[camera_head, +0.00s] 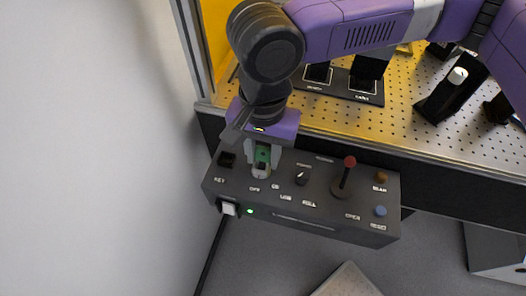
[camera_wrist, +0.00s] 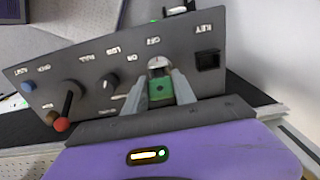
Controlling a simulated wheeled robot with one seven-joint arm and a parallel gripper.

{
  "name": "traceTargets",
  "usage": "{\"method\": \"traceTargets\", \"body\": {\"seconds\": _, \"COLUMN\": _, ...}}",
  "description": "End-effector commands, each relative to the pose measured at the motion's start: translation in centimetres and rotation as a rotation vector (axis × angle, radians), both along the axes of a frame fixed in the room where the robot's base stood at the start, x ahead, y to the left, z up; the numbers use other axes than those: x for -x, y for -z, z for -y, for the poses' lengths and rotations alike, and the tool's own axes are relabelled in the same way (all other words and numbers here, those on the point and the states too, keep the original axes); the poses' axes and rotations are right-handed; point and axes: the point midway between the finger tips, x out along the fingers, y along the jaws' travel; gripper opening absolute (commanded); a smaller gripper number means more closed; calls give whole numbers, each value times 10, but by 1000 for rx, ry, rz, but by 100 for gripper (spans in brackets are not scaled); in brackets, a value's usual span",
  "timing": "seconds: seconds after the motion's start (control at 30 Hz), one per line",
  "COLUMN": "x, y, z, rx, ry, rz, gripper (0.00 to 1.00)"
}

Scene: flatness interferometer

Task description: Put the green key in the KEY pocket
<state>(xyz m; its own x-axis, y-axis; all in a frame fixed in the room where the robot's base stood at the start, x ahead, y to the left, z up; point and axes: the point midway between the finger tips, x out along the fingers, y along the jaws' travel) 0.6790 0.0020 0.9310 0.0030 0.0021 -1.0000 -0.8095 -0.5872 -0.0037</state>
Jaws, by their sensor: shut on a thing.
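The green key (camera_head: 263,154) is between the two fingers of my gripper (camera_head: 262,168), which is shut on it. In the wrist view the key (camera_wrist: 161,88) is held by the gripper (camera_wrist: 161,82) at the round silver key switch (camera_wrist: 157,64) marked OFF and ON. Whether the key is still seated in the switch cannot be told. The KEY pocket (camera_wrist: 207,60) is a dark square recess to the right of the switch in the wrist view. In the head view the pocket (camera_head: 226,159) lies left of my gripper and looks empty.
The dark control box (camera_head: 290,220) carries a black knob (camera_head: 301,177), a red-tipped lever (camera_head: 349,162), a brown button (camera_head: 382,177) and a blue button (camera_head: 380,211). A perforated optical table (camera_head: 430,140) with black mounts lies behind it. A white wall stands at left.

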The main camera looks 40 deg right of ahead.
Motion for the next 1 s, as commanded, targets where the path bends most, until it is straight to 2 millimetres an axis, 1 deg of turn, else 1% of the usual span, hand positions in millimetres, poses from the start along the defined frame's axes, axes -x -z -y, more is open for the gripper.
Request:
{"method": "traceTargets", "body": {"seconds": 0.17, "x": 0, "y": -3, "z": 0, "rx": 0, "ry": 0, "rz": 0, "gripper": 0}}
{"method": "traceTargets", "body": {"seconds": 1.0, "x": 0, "y": -39, "z": 0, "rx": -1, "ry": 0, "rz": -1, "gripper": 0}}
